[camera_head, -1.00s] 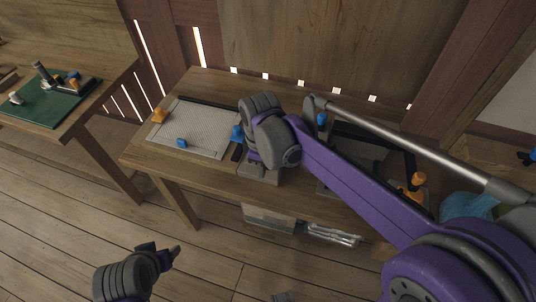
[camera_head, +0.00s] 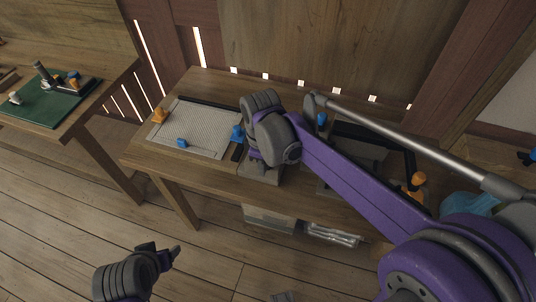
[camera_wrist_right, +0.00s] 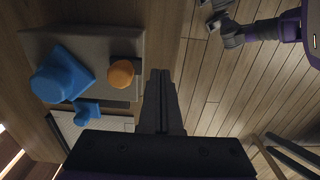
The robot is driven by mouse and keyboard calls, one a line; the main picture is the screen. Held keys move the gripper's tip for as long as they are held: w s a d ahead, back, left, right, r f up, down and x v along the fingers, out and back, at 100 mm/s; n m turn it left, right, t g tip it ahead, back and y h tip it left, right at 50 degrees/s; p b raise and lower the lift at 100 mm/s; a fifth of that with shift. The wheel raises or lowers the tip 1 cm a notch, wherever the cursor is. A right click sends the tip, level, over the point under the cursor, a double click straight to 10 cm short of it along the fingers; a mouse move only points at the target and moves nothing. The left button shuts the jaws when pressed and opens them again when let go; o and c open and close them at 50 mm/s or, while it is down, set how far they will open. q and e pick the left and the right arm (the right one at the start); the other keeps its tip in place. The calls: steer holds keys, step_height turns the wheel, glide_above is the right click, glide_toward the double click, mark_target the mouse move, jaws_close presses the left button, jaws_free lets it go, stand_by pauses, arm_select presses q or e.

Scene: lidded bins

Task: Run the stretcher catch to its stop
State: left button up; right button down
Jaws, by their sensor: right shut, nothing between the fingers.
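I cannot tell for sure which piece is the stretcher catch. In the right wrist view a large blue knob on a blue plate (camera_wrist_right: 62,75) and an orange round knob (camera_wrist_right: 122,73) sit on a grey block. The block also shows in the head view (camera_head: 260,174), under my right wrist. My right gripper (camera_wrist_right: 160,74) is shut and empty, its fingertips beside the orange knob, to its right, with a gap in the picture. In the head view my right wrist hides both knobs and the fingertips. My left gripper (camera_head: 174,251) is low at the left; its jaw opening is unclear.
A mesh panel (camera_head: 205,125) with an orange block (camera_head: 159,116) and a blue block (camera_head: 182,143) lies on the table's left. A dark frame with an orange knob (camera_head: 418,180) stands at the right, partly behind my arm. Clear boxes (camera_head: 268,218) sit below. A green mat (camera_head: 50,105) lies on another table.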

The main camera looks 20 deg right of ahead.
steer(key=shift+w+d, duration=0.6)
steer(key=shift+w, duration=0.3)
steer(key=shift+w+d, duration=0.6)
steer(key=shift+w, duration=0.25)
steer(key=shift+s+a, duration=0.45)
steer(key=shift+s, duration=0.2)
arm_select(q)
steer(key=r+p, duration=0.1)
steer(key=w+r+p, duration=0.1)
steer(key=r, duration=0.1)
steer(key=w+r+p, duration=0.1)
steer(key=r, duration=0.1)
steer(key=shift+r+p, duration=0.1)
steer(key=shift+p, duration=0.25)
arm_select(e)
step_height(320, 180, up, 7)
arm_select(q)
steer(key=shift+s, duration=0.1)
